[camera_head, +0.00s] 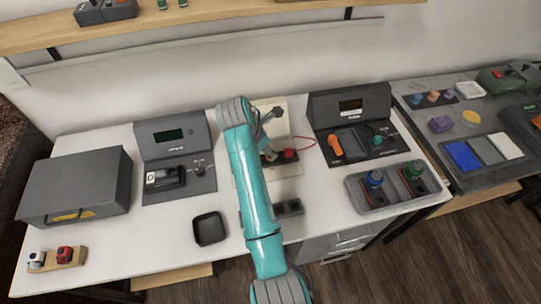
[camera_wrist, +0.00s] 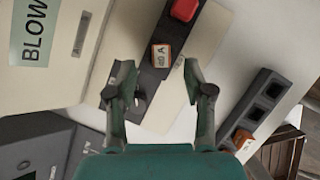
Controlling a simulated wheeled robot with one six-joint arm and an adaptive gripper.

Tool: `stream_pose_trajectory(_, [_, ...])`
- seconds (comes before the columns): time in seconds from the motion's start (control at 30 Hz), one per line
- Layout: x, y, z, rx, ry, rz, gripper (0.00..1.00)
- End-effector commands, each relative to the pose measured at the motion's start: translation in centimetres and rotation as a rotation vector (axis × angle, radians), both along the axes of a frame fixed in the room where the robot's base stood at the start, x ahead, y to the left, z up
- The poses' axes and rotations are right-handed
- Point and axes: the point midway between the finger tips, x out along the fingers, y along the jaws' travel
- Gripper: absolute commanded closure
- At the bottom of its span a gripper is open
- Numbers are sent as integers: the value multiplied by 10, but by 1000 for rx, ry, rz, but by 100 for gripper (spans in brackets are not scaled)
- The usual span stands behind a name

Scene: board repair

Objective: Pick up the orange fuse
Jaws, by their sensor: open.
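In the wrist view, a small block with orange edges and a pale face marked "A" (camera_wrist: 161,54) sits on a dark strip, beyond and between my fingertips. A second orange piece (camera_wrist: 242,138) sits at the near end of a dark slotted rack (camera_wrist: 262,100), right of my gripper. I cannot tell which of them the task means. My gripper (camera_wrist: 157,82) is open, with nothing between its fingers, and touches neither piece. In the head view my arm partly hides the board area, and the small orange pieces cannot be made out.
A red block (camera_wrist: 184,9) is on the same dark strip; it also shows in the head view (camera_head: 290,154). A pale panel with a "BLOW" label (camera_wrist: 35,30) stands left. The white table (camera_head: 160,235) holds a black tray (camera_head: 210,229), a grey box (camera_head: 75,185) and test stations.

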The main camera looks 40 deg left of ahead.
Motion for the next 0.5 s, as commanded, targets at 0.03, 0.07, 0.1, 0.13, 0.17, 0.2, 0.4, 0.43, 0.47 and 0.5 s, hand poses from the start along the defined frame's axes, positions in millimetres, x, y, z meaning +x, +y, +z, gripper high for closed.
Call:
stream_pose_trajectory(0.03, [3,-2,-8,-2,2,-1,48])
stream_pose_trajectory(0.07, [5,-3,-12,-2,2,-1,48])
stream_pose_trajectory(0.1, [7,-4,-17,-2,2,-1,48])
stream_pose_trajectory(0.13, [9,-4,-21,-3,2,0,48])
stream_pose_trajectory(0.17, [10,-4,-24,-2,1,-1,48])
stream_pose_trajectory(0.2, [12,-4,-27,-2,2,-1,48])
stream_pose_trajectory(0.4, [15,-5,-34,-1,0,0,48])
stream_pose_trajectory(0.43, [15,-5,-34,-1,0,0,48])
stream_pose_trajectory(0.47, [15,-5,-34,-1,0,0,48])
stream_pose_trajectory(0.5, [15,-5,-34,-1,0,0,48])
